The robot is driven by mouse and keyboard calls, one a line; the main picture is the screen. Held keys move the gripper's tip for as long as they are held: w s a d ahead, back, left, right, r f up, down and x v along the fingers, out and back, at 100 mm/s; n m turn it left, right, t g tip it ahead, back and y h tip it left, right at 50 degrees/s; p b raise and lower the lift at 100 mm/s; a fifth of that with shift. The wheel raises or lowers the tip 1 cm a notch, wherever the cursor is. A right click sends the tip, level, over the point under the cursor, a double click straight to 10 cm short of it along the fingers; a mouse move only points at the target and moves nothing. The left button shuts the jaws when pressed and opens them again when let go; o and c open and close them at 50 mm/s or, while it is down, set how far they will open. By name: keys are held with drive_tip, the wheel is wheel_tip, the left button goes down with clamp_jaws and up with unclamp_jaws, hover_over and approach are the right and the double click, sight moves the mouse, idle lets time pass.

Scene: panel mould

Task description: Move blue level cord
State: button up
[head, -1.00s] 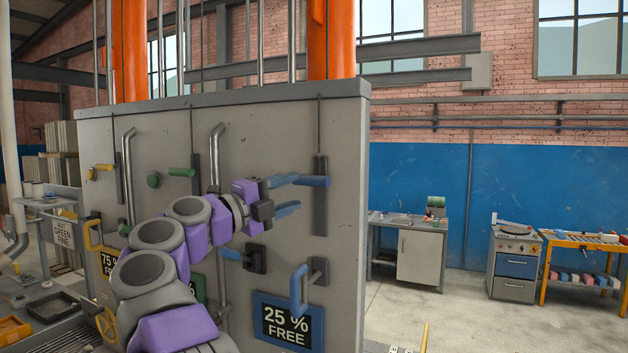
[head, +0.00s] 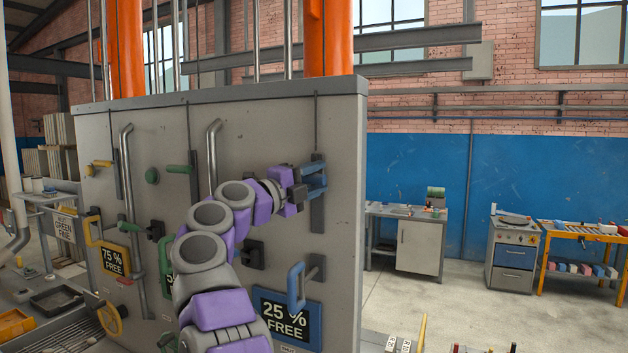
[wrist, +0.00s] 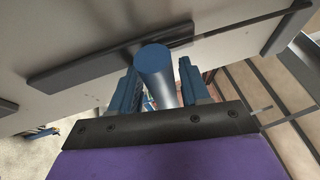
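A blue peg handle (wrist: 154,62) sticks out from a dark rail (wrist: 85,67) on the grey panel in the wrist view. A thin dark cord (wrist: 240,25) runs from near the rail's end; in the head view it runs up the panel (head: 317,125) above the dark vertical rail (head: 317,217). My gripper (head: 315,181) is at this rail, and its blue fingers also show in the wrist view (wrist: 158,92). The fingers stand on either side of the peg, with a gap visible on the right side. In the head view, the peg is hard to tell from the fingers.
A blue loop handle (head: 296,286) juts out below, near the "25 % FREE" sign (head: 286,321). Green (head: 152,176) and yellow (head: 100,164) knobs, metal pipes (head: 213,150) and more handles stand out on the panel's left. Open floor lies to the right, before a grey cabinet (head: 418,250).

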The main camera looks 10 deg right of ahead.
drive_tip(key=shift+a, duration=1)
drive_tip(key=c, duration=0.4)
drive_tip(key=shift+a, duration=0.15)
drive_tip(key=c, duration=0.3)
drive_tip(key=shift+d, duration=0.25)
clamp_jaws()
drive_tip(key=shift+f, duration=0.15)
drive_tip(key=shift+w+d+f+b, duration=0.1)
drive_tip(key=shift+d+f+b, duration=0.05)
drive_tip(key=shift+f+b, duration=4.45)
drive_tip(key=shift+f+p, duration=0.7)
drive_tip(key=shift+f, duration=0.05)
drive_tip(key=o, duration=0.8)
unclamp_jaws()
drive_tip(key=shift+o, duration=0.4)
drive_tip(key=shift+d+r, duration=0.1)
